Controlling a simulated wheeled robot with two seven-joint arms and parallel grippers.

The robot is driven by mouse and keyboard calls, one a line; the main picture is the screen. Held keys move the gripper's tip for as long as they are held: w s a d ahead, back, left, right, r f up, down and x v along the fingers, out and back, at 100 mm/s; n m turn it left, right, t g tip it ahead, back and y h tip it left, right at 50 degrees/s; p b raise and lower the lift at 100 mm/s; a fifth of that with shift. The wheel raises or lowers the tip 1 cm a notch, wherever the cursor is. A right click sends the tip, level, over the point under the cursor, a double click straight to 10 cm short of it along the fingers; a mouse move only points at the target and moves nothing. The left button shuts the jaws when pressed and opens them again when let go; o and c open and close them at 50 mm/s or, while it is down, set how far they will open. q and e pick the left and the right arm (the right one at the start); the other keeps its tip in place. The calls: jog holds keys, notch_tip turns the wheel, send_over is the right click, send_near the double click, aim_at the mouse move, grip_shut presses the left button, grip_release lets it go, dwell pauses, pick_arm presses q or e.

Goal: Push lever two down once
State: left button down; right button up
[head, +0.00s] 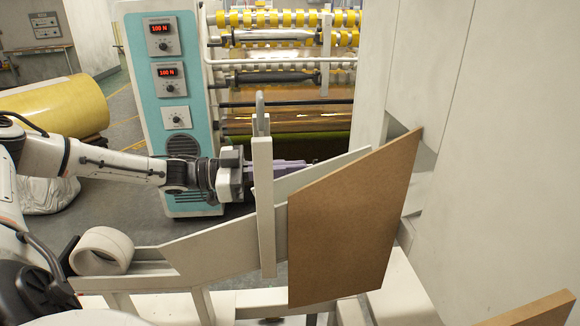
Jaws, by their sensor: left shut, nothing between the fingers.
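My left gripper (305,166) reaches in from the left and is shut and empty. Its purple-grey fingers pass behind a pale upright post (263,215), which hides part of them. A slim grey upright piece (260,106) stands just above the gripper, at the top of the post. No label marks lever two, so I cannot tell whether this piece is it. Whether the fingers touch anything is hidden. My right gripper is out of view.
A sloping pale chute (215,246) holds a cream roll (102,251) at its left end. A brown board (350,225) stands at right. Behind are a teal control panel (173,90), a roller machine (285,75) and a large yellow roll (62,104). Pale cabinets close off the right.

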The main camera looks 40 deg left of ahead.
pick_arm(q)
jog(key=r+p, duration=0.2)
jog(key=w+r+p, duration=0.1)
jog(key=r+p, duration=0.1)
jog(key=shift+d, duration=0.25)
jog(key=b+v, duration=0.2)
jog(key=v, duration=0.8)
jog(key=shift+f, duration=0.15)
dwell(1.2)
